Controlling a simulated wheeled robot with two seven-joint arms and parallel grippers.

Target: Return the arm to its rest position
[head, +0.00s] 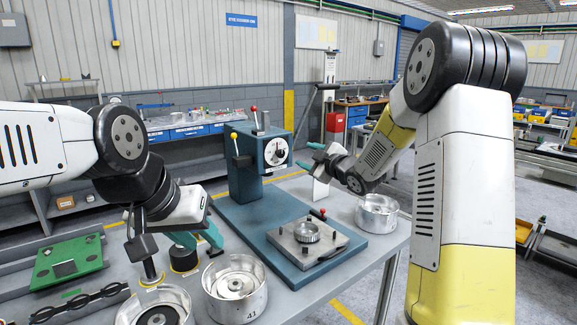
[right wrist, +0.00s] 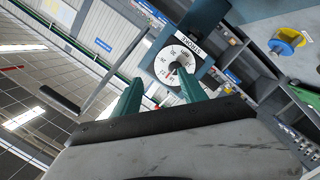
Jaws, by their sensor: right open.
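My right gripper (head: 313,158) is raised above the table, right of the blue press stand (head: 243,170). Its two teal fingers are apart with nothing between them. In the right wrist view my right gripper (right wrist: 162,88) is also open, with the stand's round dial (right wrist: 173,67) beyond the fingers. My right arm (head: 378,148) is bent, with its elbow high at the right. My left gripper (head: 202,240) is low over the left part of the table, near a dark cylinder (head: 183,258). Its teal fingers look apart. Whether it touches the cylinder is unclear.
A metal plate with a round part (head: 307,232) lies on the stand's base. A metal cup (head: 378,213) stands at the right table edge. Two more cups (head: 235,285) (head: 158,308) stand at the front. A green board (head: 68,258) lies at left. Air around my right gripper looks clear.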

